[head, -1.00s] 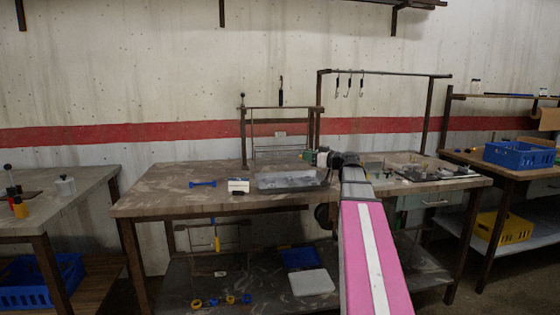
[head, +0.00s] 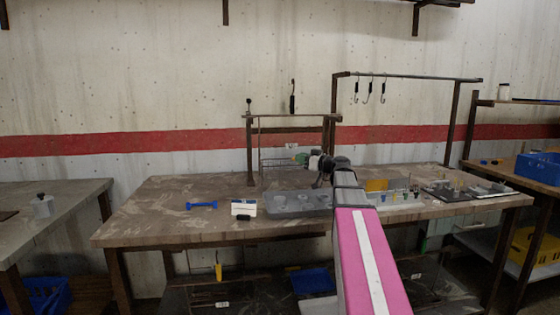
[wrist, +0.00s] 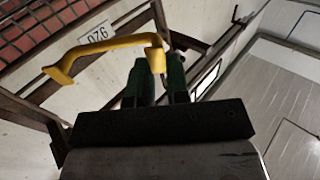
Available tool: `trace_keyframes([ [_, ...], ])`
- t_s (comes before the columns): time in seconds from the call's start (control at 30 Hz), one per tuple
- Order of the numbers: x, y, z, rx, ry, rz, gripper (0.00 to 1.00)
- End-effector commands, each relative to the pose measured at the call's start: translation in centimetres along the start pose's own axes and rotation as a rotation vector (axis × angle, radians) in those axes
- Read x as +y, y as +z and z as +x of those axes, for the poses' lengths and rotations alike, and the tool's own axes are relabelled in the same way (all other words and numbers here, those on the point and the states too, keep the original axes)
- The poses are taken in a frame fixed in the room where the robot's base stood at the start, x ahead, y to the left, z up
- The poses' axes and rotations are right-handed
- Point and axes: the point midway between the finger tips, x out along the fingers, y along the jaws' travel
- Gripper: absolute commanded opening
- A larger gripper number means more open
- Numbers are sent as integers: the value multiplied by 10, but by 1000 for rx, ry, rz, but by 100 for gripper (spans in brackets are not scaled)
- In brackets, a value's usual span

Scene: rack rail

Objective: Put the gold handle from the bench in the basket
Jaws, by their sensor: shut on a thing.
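The gold handle (wrist: 110,43), a bent yellow bar, is gripped at one end between the green fingers of my gripper (wrist: 157,65) in the wrist view. Its other end sticks out to the left, clear of the fingers. In the head view my gripper (head: 303,153) is raised above the back of the bench (head: 160,205), in front of the rack frame. The handle is too small to make out there. A wire basket (head: 276,163) shows at the rack, just left of my gripper and partly hidden behind it.
A dark rack frame (head: 250,150) with a numbered label (head: 291,146) stands at the back. A grey tray (head: 285,207), a small sign (head: 243,208) and a blue handle (head: 201,205) are on the bench. Hooks (head: 367,92) hang from a rail at right. The bench's left part is mostly clear.

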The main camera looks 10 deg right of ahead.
Motion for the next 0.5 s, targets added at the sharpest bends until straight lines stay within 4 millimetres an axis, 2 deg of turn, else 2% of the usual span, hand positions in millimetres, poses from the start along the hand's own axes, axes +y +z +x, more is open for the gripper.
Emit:
trace_keyframes([
  [0.03, 2, 0, 14, 0, -1, 0, 0],
  [0.1, 2, 2, 31, 0, -2, 0, 0],
  [0.3, 2, 4, 71, 0, -1, 0, 0],
  [0.5, 1, 5, 87, 0, 1, -1, 0],
])
